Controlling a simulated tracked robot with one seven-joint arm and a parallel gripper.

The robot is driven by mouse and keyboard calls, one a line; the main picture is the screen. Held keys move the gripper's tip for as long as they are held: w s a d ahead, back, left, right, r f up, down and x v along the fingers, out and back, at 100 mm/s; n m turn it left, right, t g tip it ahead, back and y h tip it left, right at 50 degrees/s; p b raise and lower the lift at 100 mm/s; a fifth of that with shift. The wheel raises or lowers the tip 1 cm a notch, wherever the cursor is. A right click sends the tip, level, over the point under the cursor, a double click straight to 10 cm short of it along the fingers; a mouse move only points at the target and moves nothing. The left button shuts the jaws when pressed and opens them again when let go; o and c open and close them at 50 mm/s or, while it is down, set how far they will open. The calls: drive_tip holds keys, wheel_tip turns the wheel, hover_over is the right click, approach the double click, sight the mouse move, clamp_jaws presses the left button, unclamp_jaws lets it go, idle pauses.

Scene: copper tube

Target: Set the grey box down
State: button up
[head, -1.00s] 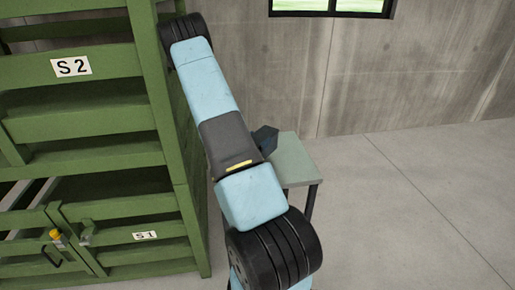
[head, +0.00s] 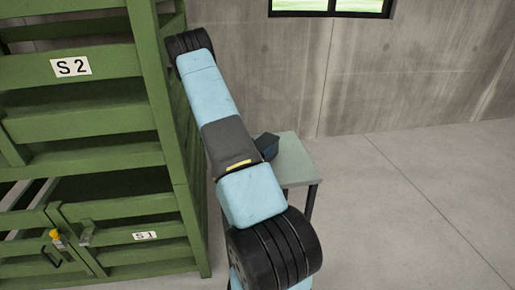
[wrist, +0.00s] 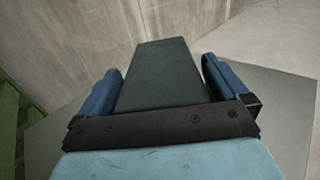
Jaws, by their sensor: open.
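The grey box (wrist: 166,78) is a long dark grey block in the wrist view, lying between the two blue fingers of my gripper (wrist: 161,66). The gripper is open, with a finger on each side of the box and narrow gaps beside it. The near end of the box is hidden behind the dark gripper body. The box appears to be over or on a grey table top (wrist: 275,105); contact beneath it cannot be seen. In the head view, my arm hides most of the gripper, and only a dark blue part shows above the small table (head: 295,165).
A green rack (head: 150,120) with labels S2 and S1 stands close on the left of my arm. A concrete wall (head: 430,60) with a window is behind the table. The floor (head: 420,210) to the right is clear.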

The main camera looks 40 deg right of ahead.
drive_tip(key=shift+a, duration=0.1)
drive_tip(key=v, duration=1.1)
drive_tip(key=shift+s+a, duration=0.15)
drive_tip(key=shift+a, duration=0.15)
drive_tip(key=s+a+r+m+g+y, duration=0.2)
drive_tip(key=s+r+m+g, duration=0.3)
drive_tip(key=r, duration=0.5)
drive_tip(key=s+a+r+m+g+y, duration=0.3)
drive_tip(key=s+r+m, duration=0.1)
drive_tip(key=r+m, duration=0.45)
drive_tip(key=s+a+r+m+t+y, duration=0.3)
drive_tip(key=s+a+r+t+y, duration=0.1)
drive_tip(key=a+r, duration=0.5)
drive_tip(key=s+a+r+m+t+y, duration=0.4)
drive_tip(key=s+a+r+y, duration=0.3)
drive_tip(key=a, duration=0.6)
wheel_tip(320, 180, up, 2)
drive_tip(key=shift+a+r+t+y, duration=0.2)
drive_tip(key=shift+a+t+y, duration=0.15)
drive_tip(key=shift+t+y, duration=0.45)
drive_tip(key=shift+s, duration=0.2)
drive_tip(key=shift+c, duration=0.5)
